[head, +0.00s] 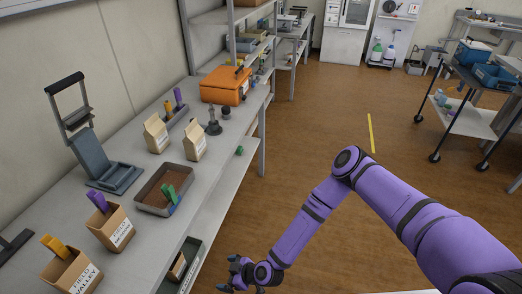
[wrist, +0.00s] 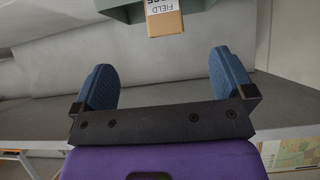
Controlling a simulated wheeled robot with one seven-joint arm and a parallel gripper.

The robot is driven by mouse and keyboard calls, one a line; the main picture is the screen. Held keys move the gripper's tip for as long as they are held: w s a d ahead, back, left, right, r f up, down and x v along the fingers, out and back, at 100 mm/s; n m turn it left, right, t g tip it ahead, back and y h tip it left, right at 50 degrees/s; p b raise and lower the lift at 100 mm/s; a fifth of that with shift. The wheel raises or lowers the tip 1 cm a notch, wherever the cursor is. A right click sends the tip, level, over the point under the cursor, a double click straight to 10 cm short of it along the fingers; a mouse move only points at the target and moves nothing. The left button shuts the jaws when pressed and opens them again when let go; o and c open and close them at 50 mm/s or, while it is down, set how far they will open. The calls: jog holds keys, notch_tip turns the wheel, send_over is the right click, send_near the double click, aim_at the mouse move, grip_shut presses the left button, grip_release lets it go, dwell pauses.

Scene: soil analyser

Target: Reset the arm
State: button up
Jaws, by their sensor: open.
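My purple arm (head: 310,215) reaches from the right of the head view, bent at the elbow, out over the floor beside the bench. My gripper (head: 238,275) is low at the bottom of the head view, next to the bench's lower shelf. In the wrist view my gripper (wrist: 162,85) shows two blue fingers spread wide apart with nothing between them. Past the fingertips, a cardboard box labelled FIELD (wrist: 163,18) stands in a green-grey tray (wrist: 122,12), apart from the fingers.
The bench (head: 205,180) on the left holds an orange case (head: 226,86), paper bags (head: 156,134), a soil tray (head: 150,205) and boxes with coloured scoops (head: 108,228). A cart (head: 465,118) stands at the right. The floor (head: 325,125) between is clear.

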jog(key=w+d+r+h, duration=0.2)
jog(key=w+d+r, duration=0.4)
jog(key=w+r, duration=0.25)
jog(key=w+d+r+h, duration=0.2)
jog(key=w+d+r, duration=0.3)
jog(key=w+r, duration=0.4)
jog(key=w+d+r+m+h, duration=0.1)
jog(key=w+d+r+h, duration=0.1)
jog(key=d+r, duration=0.75)
jog(key=w+d+r+m+h, duration=0.15)
jog(key=d+r, duration=0.25)
jog(key=r, duration=1.1)
jog(key=s+d+r+m+t+h, duration=0.1)
jog(key=s+d+r+m+h, duration=0.15)
jog(key=s+d+r, duration=0.55)
jog(key=s+d+r+m+t+h, duration=0.1)
jog(key=s+d+r+m, duration=0.2)
jog(key=r, duration=1)
jog(key=s+d+r+m, duration=0.3)
jog(key=s+r, duration=0.1)
jog(key=s, duration=0.6)
jog(key=s+d+r+m, duration=0.3)
jog(key=s+r, duration=0.2)
jog(key=s, duration=0.4)
jog(key=shift+s+d+m, duration=0.25)
jog(key=shift+s+m, duration=0.05)
jog(key=shift+s, duration=0.1)
